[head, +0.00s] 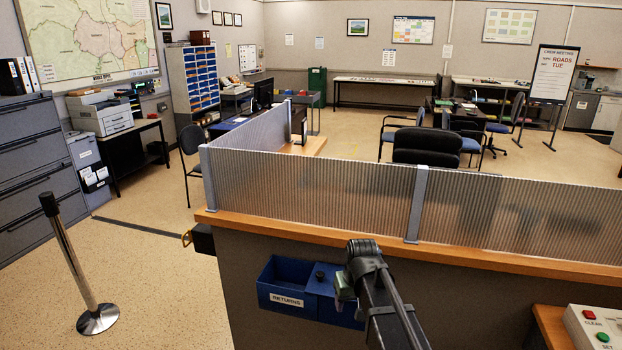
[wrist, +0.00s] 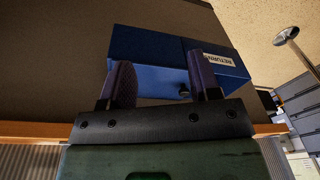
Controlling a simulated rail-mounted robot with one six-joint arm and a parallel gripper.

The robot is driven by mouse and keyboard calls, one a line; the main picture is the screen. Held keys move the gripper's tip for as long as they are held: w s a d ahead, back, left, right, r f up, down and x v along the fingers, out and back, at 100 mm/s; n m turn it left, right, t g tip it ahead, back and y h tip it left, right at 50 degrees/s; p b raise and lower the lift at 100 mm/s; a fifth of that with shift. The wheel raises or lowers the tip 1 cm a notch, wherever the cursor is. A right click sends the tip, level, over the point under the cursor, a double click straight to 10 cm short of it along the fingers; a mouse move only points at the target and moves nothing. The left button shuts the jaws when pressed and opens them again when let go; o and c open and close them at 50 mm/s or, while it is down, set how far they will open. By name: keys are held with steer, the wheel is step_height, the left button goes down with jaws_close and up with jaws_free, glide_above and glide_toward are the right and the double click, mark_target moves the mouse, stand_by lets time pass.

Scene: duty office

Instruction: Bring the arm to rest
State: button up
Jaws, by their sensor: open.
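My arm reaches forward from the bottom of the head view, in front of the counter (head: 250,265). In the wrist view my gripper (wrist: 160,88) shows two dark, padded fingers standing well apart, with nothing between them touching both. Beyond the fingers is the blue returns box (wrist: 140,48), fixed to the counter's front. In the head view the same blue box (head: 283,275) shows below the counter top, with a white label. A small dark knob (head: 320,274) shows at the box. My arm hides part of the box's right side.
A ribbed translucent screen (head: 310,190) runs along the wooden counter top. A chrome post (head: 75,265) stands on the floor at the left. A control box with red and green buttons (head: 598,325) sits at the lower right.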

steer(key=s+d+m, duration=0.1)
steer(key=s+d, duration=0.1)
steer(key=s, duration=0.6)
steer(key=s+d+f+m+g+b, duration=0.1)
steer(key=s+d, duration=0.2)
steer(key=s, duration=0.5)
steer(key=shift+d+f+h, duration=0.25)
steer(key=shift+h, duration=0.15)
